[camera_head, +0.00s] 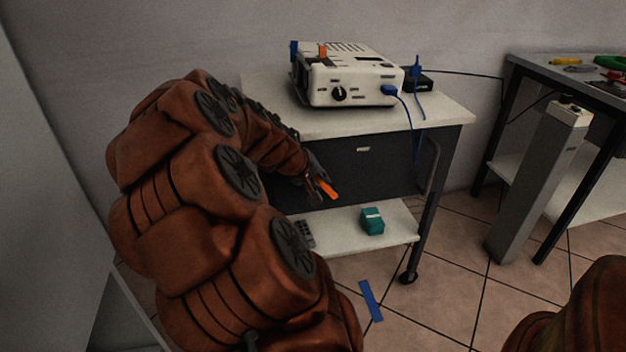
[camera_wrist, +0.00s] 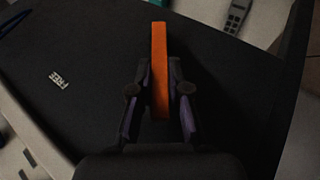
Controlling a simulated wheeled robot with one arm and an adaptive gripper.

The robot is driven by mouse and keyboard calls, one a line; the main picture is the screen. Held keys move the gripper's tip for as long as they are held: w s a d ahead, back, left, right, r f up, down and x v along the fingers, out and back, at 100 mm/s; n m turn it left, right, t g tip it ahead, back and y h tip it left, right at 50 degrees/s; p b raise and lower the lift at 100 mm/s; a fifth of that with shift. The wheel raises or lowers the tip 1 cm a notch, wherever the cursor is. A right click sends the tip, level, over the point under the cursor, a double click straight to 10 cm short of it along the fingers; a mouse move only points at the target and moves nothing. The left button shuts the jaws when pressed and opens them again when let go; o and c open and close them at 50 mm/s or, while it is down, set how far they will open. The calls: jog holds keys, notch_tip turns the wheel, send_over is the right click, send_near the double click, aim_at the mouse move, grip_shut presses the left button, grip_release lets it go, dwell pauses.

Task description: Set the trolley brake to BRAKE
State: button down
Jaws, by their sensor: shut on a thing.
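The trolley (camera_head: 450,112) has a white top and a dark front panel (camera_head: 375,172). The orange brake lever (camera_head: 328,189) stands out at that panel. My gripper (camera_head: 317,180) is at the lever, and in the wrist view the lever (camera_wrist: 159,50) runs between its two fingers (camera_wrist: 159,88). The gripper is shut on the lever. A small FREE label (camera_head: 363,149) is on the panel, up and right of the lever; it also shows in the wrist view (camera_wrist: 59,80). No BRAKE label is visible. The lever's pivot is hidden.
A white device (camera_head: 350,75) with blue cables stands on the trolley. A teal box (camera_head: 372,221) and a grey handset (camera_head: 304,233) lie on its lower shelf. A grey post (camera_head: 537,180) and a tool table (camera_head: 575,75) stand at right. Blue tape (camera_head: 371,300) marks the tiled floor.

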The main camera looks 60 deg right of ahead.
dwell(0.4)
jog(key=c, duration=1.1)
grip_release()
jog(key=shift+v, duration=5.95)
jog(key=shift+a, duration=0.15)
